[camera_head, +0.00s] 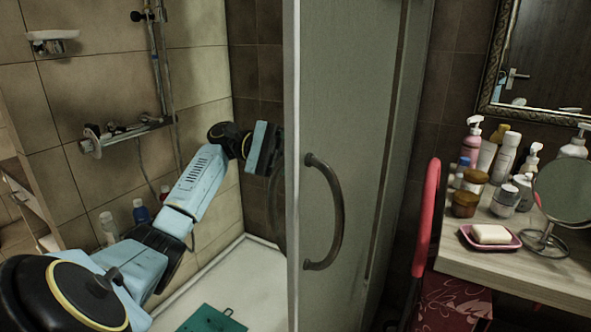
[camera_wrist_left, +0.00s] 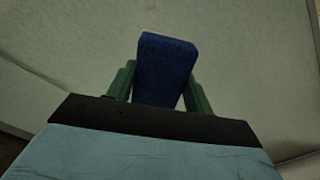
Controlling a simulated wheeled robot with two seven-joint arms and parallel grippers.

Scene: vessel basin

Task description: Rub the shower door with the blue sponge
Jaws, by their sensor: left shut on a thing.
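The shower door (camera_head: 345,110) is a tall grey-green panel with a pale vertical frame edge and a curved dark handle (camera_head: 336,205). My left arm reaches into the shower from the left, and my left gripper (camera_head: 270,152) is just left of the door's frame edge, on the inner side. In the left wrist view, the blue sponge (camera_wrist_left: 166,72) stands between the two green fingers, which are shut on it. A pale grey-green surface fills the view behind it; whether the sponge touches it I cannot tell. In the head view the sponge cannot be made out. My right gripper is out of view.
A wall shelf with shower fittings (camera_head: 125,133) and several bottles (camera_head: 140,212) are at the left in the shower. A green mat (camera_head: 210,319) lies on the white shower floor. At the right are a red chair (camera_head: 427,220) and a crowded vanity top (camera_head: 520,262).

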